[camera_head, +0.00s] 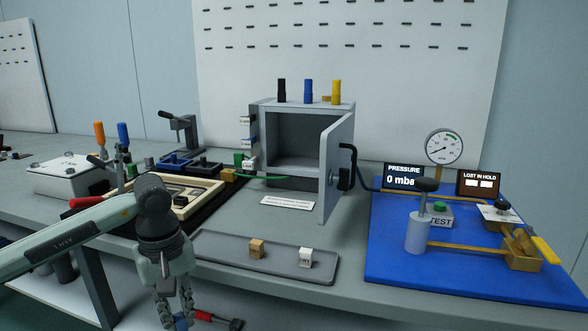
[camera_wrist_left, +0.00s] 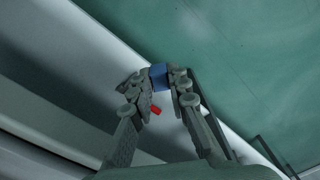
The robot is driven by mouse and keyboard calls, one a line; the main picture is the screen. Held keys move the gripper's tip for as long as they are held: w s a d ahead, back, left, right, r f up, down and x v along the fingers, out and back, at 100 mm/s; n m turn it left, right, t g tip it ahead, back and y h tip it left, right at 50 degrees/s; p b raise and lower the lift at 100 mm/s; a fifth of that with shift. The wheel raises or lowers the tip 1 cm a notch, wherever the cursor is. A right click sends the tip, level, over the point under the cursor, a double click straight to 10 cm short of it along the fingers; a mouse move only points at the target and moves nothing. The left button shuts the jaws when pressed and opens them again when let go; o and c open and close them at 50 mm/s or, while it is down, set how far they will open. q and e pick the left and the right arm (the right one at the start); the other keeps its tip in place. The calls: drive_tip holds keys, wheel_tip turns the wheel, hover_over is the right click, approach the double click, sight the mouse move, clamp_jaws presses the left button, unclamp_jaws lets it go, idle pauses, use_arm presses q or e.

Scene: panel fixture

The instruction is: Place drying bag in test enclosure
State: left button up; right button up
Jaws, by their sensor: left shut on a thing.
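The test enclosure (camera_head: 292,135) is a grey box on the bench. Its door (camera_head: 337,165) stands open to the right, and the visible interior looks empty. My left gripper (camera_head: 176,310) hangs at the bench's front edge, left of and below the tray. It is shut on a small blue block-like thing (camera_wrist_left: 159,77), seen between its fingertips in the left wrist view. A tan small bag or block (camera_head: 257,249) and a white one (camera_head: 306,257) sit on the tray. I cannot tell which is the drying bag. My right gripper is out of view.
A blue board (camera_head: 390,255) with pump and gauge (camera_head: 445,146) stands right. A wooden-framed fixture (camera_head: 190,200) stands left. A red-handled tool (camera_head: 217,320) lies below the bench edge.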

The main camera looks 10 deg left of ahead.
use_arm(q)
drive_tip(key=w+d+m, duration=0.2)
drive_tip(key=d+m, duration=0.7)
drive_tip(key=d, duration=0.2)
drive_tip(key=shift+w+r+m, duration=0.2)
drive_tip(key=shift+r+m, duration=0.1)
drive_tip(key=shift+m, duration=0.1)
